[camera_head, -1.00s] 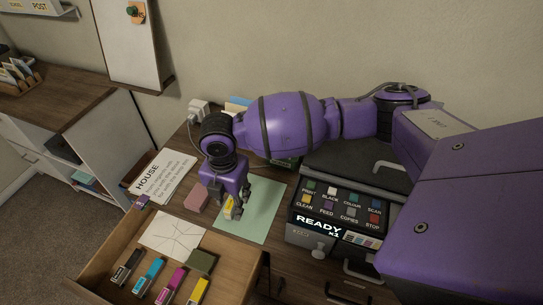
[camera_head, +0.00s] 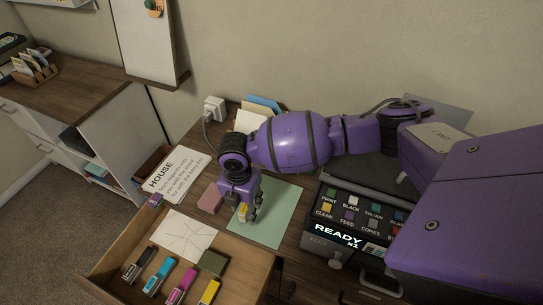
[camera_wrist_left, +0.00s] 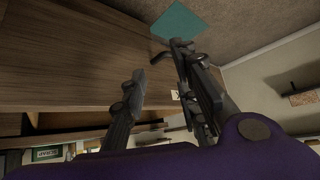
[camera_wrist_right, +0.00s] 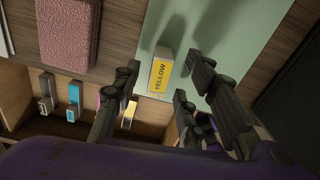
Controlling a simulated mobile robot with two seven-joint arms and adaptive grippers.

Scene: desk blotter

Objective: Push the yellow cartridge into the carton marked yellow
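A carton marked YELLOW (camera_wrist_right: 160,76) stands on the green blotter; its yellow label faces my right wrist camera. It also shows in the head view (camera_head: 243,211), partly hidden by my right gripper (camera_head: 247,216). In the right wrist view that gripper (camera_wrist_right: 165,72) is open, its fingers on either side of the carton with gaps visible. The yellow cartridge (camera_head: 209,291) lies in the open drawer, at the right end of the cartridge row; it also shows in the right wrist view (camera_wrist_right: 129,114). My left gripper (camera_wrist_left: 159,62) is open and empty, outside the head view.
The drawer (camera_head: 103,262) also holds black (camera_head: 138,265), cyan (camera_head: 160,277) and magenta (camera_head: 182,285) cartridges, and a dark green block (camera_head: 213,262). A printer (camera_head: 345,222) stands at right.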

